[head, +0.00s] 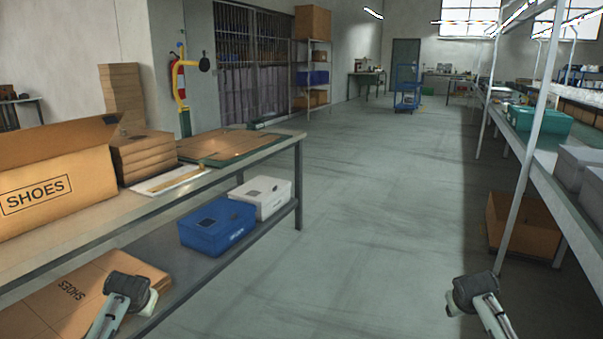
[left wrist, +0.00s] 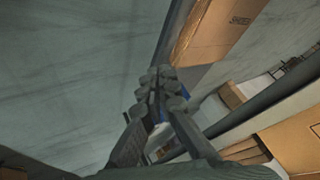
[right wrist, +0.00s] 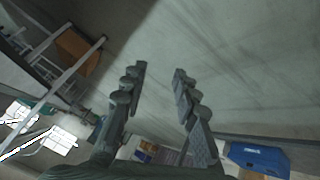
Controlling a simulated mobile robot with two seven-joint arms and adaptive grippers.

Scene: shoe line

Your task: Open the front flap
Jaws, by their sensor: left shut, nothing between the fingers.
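A large brown carton (head: 55,192) marked SHOES stands on the left bench in the head view, cut off by the left edge. A darker brown flap (head: 60,138) stands up along its top; I cannot tell which side it hinges on. My left gripper (left wrist: 160,76) is shut and empty in the left wrist view, its fingertips together and apart from any carton. My right gripper (right wrist: 159,71) is open and empty in the right wrist view, over bare floor. In the head view the ends of both my arms show low, away from the carton; their fingers cannot be made out.
Stacked flat cartons (head: 142,158) sit beside the carton on the bench (head: 225,170). Its lower shelf (head: 185,270) holds a blue box (head: 218,226), a white box (head: 262,196) and another SHOES carton (head: 75,295). The floor between the bench and the right rack (head: 540,190) is clear.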

